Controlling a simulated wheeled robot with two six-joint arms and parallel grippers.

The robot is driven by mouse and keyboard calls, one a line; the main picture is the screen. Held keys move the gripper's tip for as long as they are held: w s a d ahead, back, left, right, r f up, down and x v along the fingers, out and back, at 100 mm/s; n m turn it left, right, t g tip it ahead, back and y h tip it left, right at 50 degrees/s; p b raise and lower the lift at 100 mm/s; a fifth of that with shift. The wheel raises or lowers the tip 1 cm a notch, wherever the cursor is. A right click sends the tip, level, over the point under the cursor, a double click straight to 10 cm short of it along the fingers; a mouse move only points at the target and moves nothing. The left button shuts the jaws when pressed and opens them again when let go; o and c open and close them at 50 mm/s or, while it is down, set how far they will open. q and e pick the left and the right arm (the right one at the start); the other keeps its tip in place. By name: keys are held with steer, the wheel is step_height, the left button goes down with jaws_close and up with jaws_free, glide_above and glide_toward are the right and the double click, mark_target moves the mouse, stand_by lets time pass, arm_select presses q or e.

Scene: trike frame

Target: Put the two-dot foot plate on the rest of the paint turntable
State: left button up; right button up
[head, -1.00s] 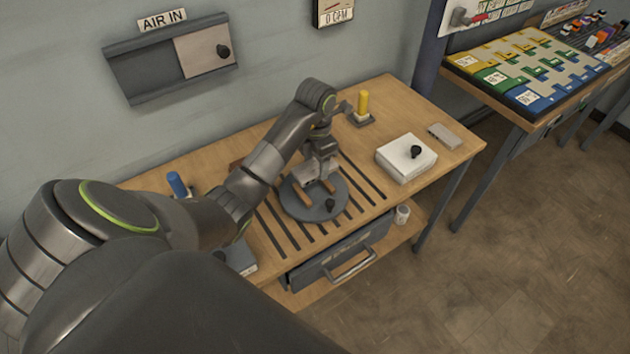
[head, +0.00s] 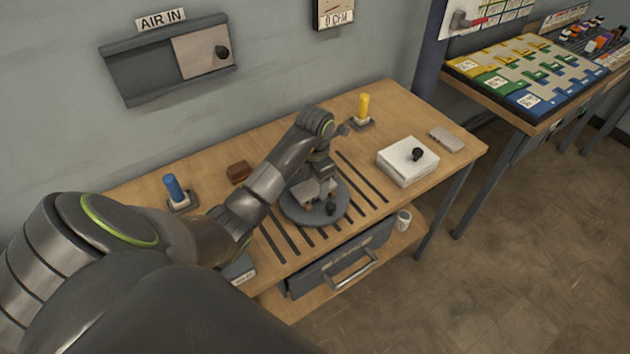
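The paint turntable (head: 294,209) is a round grey disc on the workbench, with a black knob (head: 331,208) at its near edge. Its brown wooden rest is mostly covered. A light grey plate (head: 312,190), which I take for the foot plate, is low over the rest, at or touching it. Its dots are too small to see. My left gripper (head: 326,188) points down at the plate and appears shut on it; the fingertips are partly hidden. My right gripper is not in view.
On the bench (head: 400,105) stand a blue cylinder (head: 174,187), a brown block (head: 238,171), a yellow cylinder (head: 363,106), a white box (head: 408,160) with a black knob and a flat grey piece (head: 446,139). Dark slots flank the turntable. A drawer (head: 340,262) is below.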

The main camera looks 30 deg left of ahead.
mark_target(315, 186)
arm_select(q)
steer(key=shift+o, duration=1.4)
steer(key=shift+r, duration=0.4)
step_height(315, 186, up, 3)
steer(key=shift+f, duration=0.15)
step_height(315, 186, up, 9)
steer(key=p, duration=0.8)
steer(key=shift+p, duration=0.35)
steer(key=shift+f, duration=0.1)
